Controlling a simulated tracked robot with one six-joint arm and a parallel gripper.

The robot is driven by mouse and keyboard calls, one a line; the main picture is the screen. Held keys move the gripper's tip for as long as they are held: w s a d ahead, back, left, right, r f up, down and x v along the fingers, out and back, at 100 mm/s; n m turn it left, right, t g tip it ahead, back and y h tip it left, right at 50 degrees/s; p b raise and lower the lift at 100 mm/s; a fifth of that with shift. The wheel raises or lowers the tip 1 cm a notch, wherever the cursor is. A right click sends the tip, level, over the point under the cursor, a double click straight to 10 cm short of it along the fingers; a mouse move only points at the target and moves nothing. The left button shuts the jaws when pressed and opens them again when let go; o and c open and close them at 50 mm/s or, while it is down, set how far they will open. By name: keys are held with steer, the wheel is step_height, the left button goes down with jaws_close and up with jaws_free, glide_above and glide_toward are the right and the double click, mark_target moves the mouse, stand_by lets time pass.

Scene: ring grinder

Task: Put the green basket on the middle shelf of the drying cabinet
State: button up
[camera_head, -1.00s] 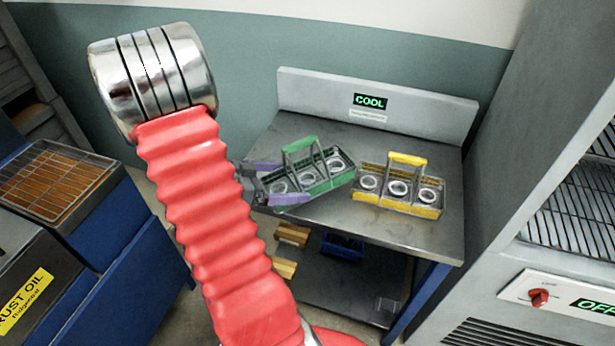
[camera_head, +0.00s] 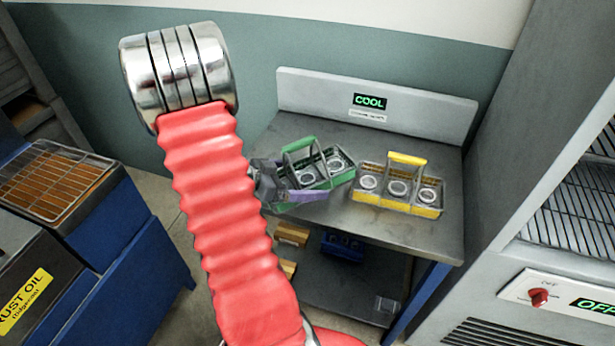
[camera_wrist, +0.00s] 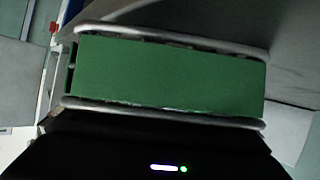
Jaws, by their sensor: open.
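The green basket (camera_head: 340,179) stands at an angle on the metal table marked COOL, with metal rings in it and its green handle (camera_head: 299,144) upright. My gripper (camera_head: 302,180) is at the basket's left end, low and level with its body. Its purple fingers are open, the nearer one along the basket's front side. The gripper hides the left part of the basket. In the wrist view a green panel of the basket (camera_wrist: 170,75) fills the middle, with grey rods above and below. The drying cabinet (camera_head: 575,195) stands at the right with wire shelves partly in view.
A yellow basket (camera_head: 398,203) with rings stands close to the right of the green one. The table (camera_head: 430,150) has a raised back panel. A lower shelf (camera_head: 345,285) holds wooden blocks and a blue bin. A rust oil tank (camera_head: 40,275) is at the left.

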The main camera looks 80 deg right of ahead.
steer(key=shift+c, duration=0.4)
steer(key=c, duration=1)
steer(key=shift+o, duration=0.2)
steer(key=shift+r, duration=0.15)
step_height(320, 180, up, 18)
stand_by(0.3)
stand_by(1.0)
